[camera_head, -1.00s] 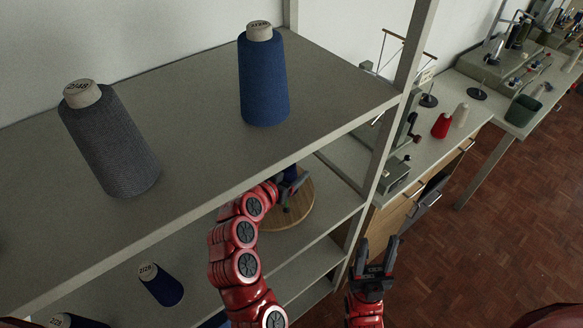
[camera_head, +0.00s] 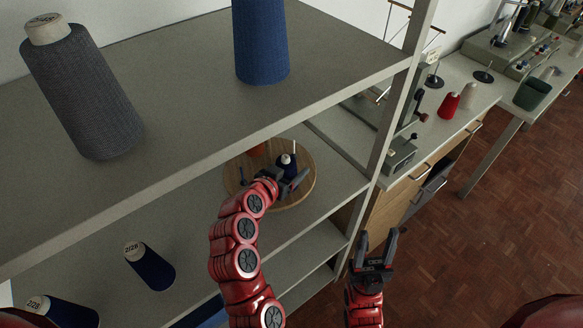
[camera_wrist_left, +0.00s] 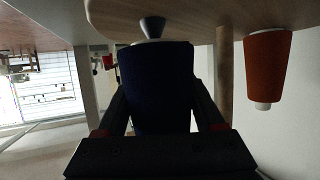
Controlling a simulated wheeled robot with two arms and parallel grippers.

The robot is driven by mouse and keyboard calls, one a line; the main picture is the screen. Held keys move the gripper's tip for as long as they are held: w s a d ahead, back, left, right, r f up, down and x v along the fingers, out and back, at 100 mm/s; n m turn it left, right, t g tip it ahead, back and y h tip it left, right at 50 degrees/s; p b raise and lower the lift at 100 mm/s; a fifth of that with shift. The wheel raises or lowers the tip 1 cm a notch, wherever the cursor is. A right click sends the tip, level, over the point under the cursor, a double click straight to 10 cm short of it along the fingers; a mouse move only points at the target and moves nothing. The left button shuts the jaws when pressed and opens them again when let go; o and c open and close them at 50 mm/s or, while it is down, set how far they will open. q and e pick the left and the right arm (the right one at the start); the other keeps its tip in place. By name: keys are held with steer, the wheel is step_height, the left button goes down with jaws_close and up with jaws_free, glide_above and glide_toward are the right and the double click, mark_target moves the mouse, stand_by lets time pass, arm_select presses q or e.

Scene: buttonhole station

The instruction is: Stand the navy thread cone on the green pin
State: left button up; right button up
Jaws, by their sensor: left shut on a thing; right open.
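The navy thread cone (camera_head: 287,164) is in my left gripper (camera_head: 292,184), above the round wooden board (camera_head: 303,195) on the middle shelf. In the left wrist view, which is upside down, the navy cone (camera_wrist_left: 157,85) fills the space between the fingers, its wide end towards the board (camera_wrist_left: 100,12). A grey cone-shaped piece (camera_wrist_left: 152,27) shows between that end and the board; I cannot tell whether they touch. No green pin is visible now. My right gripper (camera_head: 375,250) is open and empty, right of the shelf.
An orange cone (camera_wrist_left: 265,65) stands on the board, near a brown post (camera_wrist_left: 225,75). A blue pin (camera_head: 241,175) is at the board's left. The upper shelf holds a grey cone (camera_head: 85,95) and a blue cone (camera_head: 260,45). The shelf upright (camera_head: 400,120) is close on the right.

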arm_select(q)
steer(key=shift+f+b, duration=0.7)
steer(key=shift+f, duration=0.15)
stand_by(0.5)
steer(key=o, duration=1.5)
